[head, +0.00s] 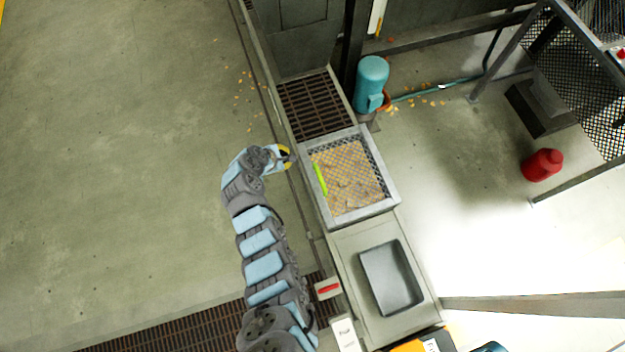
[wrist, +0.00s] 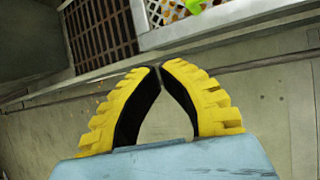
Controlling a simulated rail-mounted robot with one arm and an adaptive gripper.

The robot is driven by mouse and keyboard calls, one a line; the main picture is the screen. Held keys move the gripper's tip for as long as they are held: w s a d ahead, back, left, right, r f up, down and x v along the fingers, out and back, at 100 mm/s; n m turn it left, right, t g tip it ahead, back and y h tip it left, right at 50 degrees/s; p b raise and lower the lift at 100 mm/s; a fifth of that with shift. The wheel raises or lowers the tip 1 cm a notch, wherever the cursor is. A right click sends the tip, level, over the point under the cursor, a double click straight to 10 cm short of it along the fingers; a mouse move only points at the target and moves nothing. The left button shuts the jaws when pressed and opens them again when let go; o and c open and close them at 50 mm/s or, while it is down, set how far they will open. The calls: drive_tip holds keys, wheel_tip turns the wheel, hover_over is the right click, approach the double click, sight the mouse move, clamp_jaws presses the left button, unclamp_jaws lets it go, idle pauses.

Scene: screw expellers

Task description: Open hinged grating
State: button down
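The grating (head: 350,176) is a mesh panel over a light grey square box, with yellowish material showing through it. A bright green strip (head: 320,179) runs along its left edge. The grating lies flat and closed on the box. My gripper (head: 289,156) is just left of the box, apart from the green strip. In the wrist view its yellow, black-lined fingers (wrist: 160,69) meet at the tips with nothing between them. The green strip (wrist: 195,5) and part of the mesh (wrist: 160,11) show at the top edge of that view.
A brown slatted grate (head: 314,106) adjoins the box above, and a dark tray (head: 391,278) lies below it. A blue motor-like cylinder (head: 371,85) stands at the upper right. A red container (head: 542,165) is on the floor at right. The floor (head: 120,150) at left is clear.

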sight(313, 177)
drive_tip(key=d+f+g+h+b, duration=0.1)
drive_tip(key=d+f+b, duration=0.2)
drive_tip(key=s+d+f+g+h+b, duration=0.1)
drive_tip(key=d+f+b, duration=0.1)
drive_tip(key=d+f, duration=0.1)
drive_tip(key=s+d+f+n+g+h+b, duration=0.1)
drive_tip(key=d+f+b, duration=0.2)
drive_tip(key=f, duration=0.1)
drive_tip(key=shift+s+f+b, duration=0.15)
drive_tip(key=shift+s+b, duration=0.05)
drive_tip(key=shift+b, duration=0.15)
drive_tip(key=shift+r+p, duration=0.25)
drive_tip(key=shift+p, duration=0.15)
